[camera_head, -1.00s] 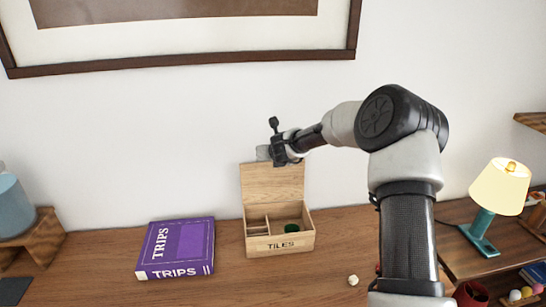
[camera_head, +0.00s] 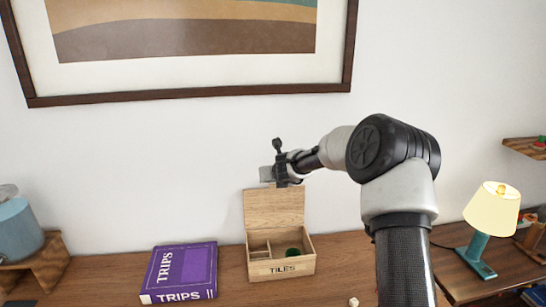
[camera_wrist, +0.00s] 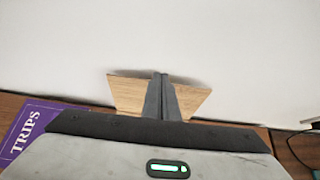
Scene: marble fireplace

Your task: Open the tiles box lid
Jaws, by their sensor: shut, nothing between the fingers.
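The wooden tiles box (camera_head: 281,268), marked "TILES", stands on the wooden surface near the wall. Its lid (camera_head: 274,208) is raised and stands roughly upright at the back, so the inside shows, with dividers and a green round thing (camera_head: 293,252). My gripper (camera_head: 268,174) is shut and empty, just above the lid's top edge in the head view. In the wrist view the lid (camera_wrist: 128,93) shows on both sides of the shut fingers (camera_wrist: 162,78); I cannot tell whether they touch it.
A purple "TRIPS" book (camera_head: 180,270) lies left of the box. A small pale object (camera_head: 353,302) lies to the right. A lamp (camera_head: 492,210) stands at the right, and a blue jar (camera_head: 17,230) on a wooden stand at the left. A framed picture (camera_head: 190,95) hangs above.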

